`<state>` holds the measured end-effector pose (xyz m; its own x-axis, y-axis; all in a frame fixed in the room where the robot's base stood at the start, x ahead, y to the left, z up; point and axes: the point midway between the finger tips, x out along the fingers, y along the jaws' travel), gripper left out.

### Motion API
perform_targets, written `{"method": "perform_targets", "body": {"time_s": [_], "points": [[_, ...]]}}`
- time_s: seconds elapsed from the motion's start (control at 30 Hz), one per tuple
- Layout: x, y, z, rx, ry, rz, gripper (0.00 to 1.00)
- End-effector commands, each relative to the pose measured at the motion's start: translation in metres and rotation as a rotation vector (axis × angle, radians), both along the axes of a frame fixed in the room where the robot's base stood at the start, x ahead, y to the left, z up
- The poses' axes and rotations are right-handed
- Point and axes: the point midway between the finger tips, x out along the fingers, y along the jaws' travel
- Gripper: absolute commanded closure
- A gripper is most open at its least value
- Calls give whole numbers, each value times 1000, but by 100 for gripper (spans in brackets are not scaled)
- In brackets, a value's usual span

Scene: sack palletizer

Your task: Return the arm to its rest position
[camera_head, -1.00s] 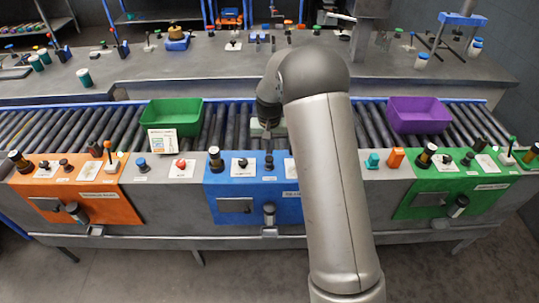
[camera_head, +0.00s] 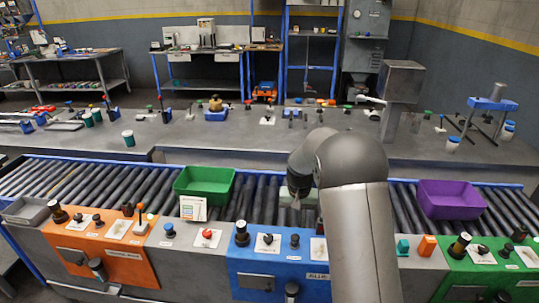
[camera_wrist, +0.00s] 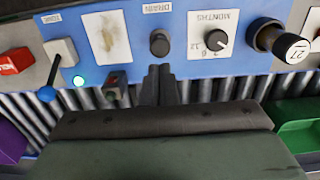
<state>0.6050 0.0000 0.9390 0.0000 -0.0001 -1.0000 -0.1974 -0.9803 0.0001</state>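My arm (camera_head: 360,220) rises through the right-centre of the head view and bends over the roller conveyor, near the blue control panel. Its end (camera_head: 299,196) is mostly hidden behind the arm, above the rollers. In the wrist view, the two dark fingers of my gripper (camera_wrist: 159,72) are side by side with no visible gap. Nothing shows between them. They overlap the edge between the rollers and the blue panel (camera_wrist: 197,66), just below a black knob (camera_wrist: 160,42).
A green bin (camera_head: 214,190) with a label stands on the conveyor (camera_head: 100,180) left of my arm, a purple bin (camera_head: 450,203) to the right. Orange (camera_head: 120,262) and green (camera_head: 478,270) panels with raised knobs flank the blue one. A grey bench (camera_head: 240,145) with small items lies behind.

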Motion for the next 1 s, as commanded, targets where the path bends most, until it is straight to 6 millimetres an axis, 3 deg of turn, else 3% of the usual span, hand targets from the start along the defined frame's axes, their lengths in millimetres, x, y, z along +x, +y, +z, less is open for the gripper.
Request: {"method": "perform_targets", "body": {"time_s": [0.17, 0.3, 0.5, 0.6, 0.73, 0.83, 1.0], "points": [[-30, 0, 35, 5, -12, 18, 100], [-94, 1, 82, 10, -28, 54, 100], [-206, 2, 122, 10, -46, 118, 100], [-259, 2, 127, 6, -54, 149, 100], [-311, 2, 123, 1, -61, 180, 100], [-335, 1, 119, -3, -65, 193, 100], [-348, 1, 115, -5, -64, 202, 100]]}}
